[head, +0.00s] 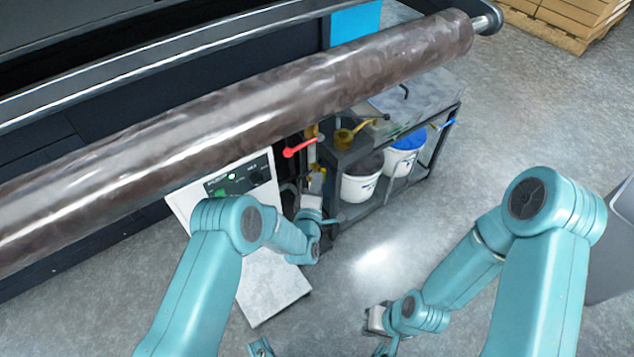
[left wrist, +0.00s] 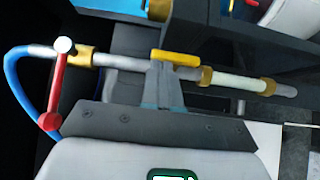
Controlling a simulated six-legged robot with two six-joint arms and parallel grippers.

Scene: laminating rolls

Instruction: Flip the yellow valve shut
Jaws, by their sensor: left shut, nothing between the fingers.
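The yellow valve handle (left wrist: 176,57) is a short bar lying roughly along the pipe in the left wrist view. In the head view, a small yellow patch (head: 317,170) beside the dark stand seems to be this handle, partly hidden. My left gripper (left wrist: 164,68) is shut and empty, its fingertips right at the handle's near side; I cannot tell whether they touch. In the head view my left gripper (head: 315,186) is just below the yellow patch. My right gripper (head: 376,322) hangs low over the floor, away from the valve; its fingers do not show clearly.
A red valve lever (head: 302,147) is close by on the same pipework. A large brown roll (head: 250,105) crosses above. A metal cart (head: 440,95) holds a blue-lidded bucket (head: 408,145) and another bucket (head: 360,183). A white control cabinet (head: 262,290) stands left. Open floor lies right.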

